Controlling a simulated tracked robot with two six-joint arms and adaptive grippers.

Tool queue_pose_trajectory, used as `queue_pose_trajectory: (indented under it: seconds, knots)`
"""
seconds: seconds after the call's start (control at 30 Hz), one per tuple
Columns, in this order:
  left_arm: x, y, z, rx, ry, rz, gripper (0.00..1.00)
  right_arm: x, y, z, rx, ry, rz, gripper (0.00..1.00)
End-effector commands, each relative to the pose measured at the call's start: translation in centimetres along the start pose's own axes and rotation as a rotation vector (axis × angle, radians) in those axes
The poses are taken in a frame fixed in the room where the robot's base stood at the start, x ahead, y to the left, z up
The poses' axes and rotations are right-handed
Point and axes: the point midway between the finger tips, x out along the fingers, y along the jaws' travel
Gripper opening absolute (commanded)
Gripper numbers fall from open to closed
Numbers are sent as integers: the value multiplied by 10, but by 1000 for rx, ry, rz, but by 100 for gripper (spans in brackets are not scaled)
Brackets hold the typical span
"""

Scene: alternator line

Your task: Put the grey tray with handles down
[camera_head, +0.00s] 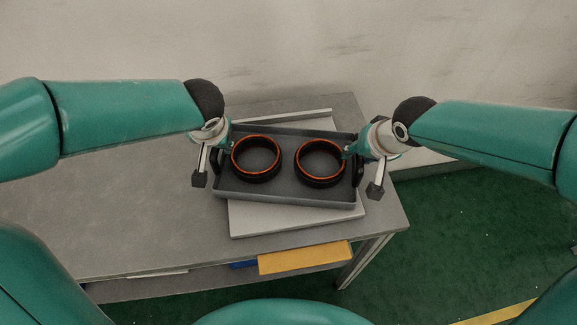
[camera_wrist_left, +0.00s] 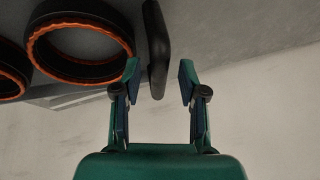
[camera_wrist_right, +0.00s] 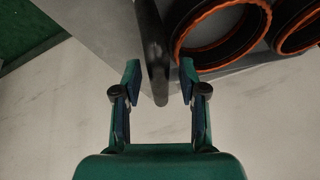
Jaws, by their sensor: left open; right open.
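The grey tray (camera_head: 290,195) lies on a light board on the grey table and holds two black rings with orange edges, a left ring (camera_head: 257,159) and a right ring (camera_head: 321,163). My left gripper (camera_wrist_left: 158,80) is open, with the tray's black left handle (camera_wrist_left: 156,50) between its fingers. My right gripper (camera_wrist_right: 160,82) is open, with the black right handle (camera_wrist_right: 152,50) between its fingers. In the head view, both grippers are at the tray's two ends, and their fingers are partly hidden. The tray looks level.
The light board (camera_head: 280,222) sticks out from under the tray at the front. The table (camera_head: 110,200) is clear on the left. A yellow bin (camera_head: 305,258) sits under the front edge. The wall (camera_head: 290,50) rises behind, and green floor (camera_head: 470,225) shows at the right.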

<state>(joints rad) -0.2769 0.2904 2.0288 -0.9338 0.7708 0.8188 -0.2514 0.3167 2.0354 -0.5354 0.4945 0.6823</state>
Motion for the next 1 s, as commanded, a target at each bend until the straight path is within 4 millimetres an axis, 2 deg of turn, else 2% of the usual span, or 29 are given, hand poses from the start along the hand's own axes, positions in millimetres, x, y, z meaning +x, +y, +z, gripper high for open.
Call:
queue_pose_trajectory:
  seconds: [0.3,0.5,0.67,0.77,1.0]
  knots:
    - [-62,1,-2,0,6,3,42,0,0,0,0,0,0,42]
    - [-93,1,-2,0,3,3,42,0,0,0,0,0,0,42]
    - [-104,1,-1,2,0,2,42,-3,0,0,0,1,0,42]
    - [-105,0,-1,2,-1,2,42,-12,0,-1,2,3,0,42]
    - [-105,0,-1,2,-1,2,42,-54,-1,-2,1,7,-2,42]
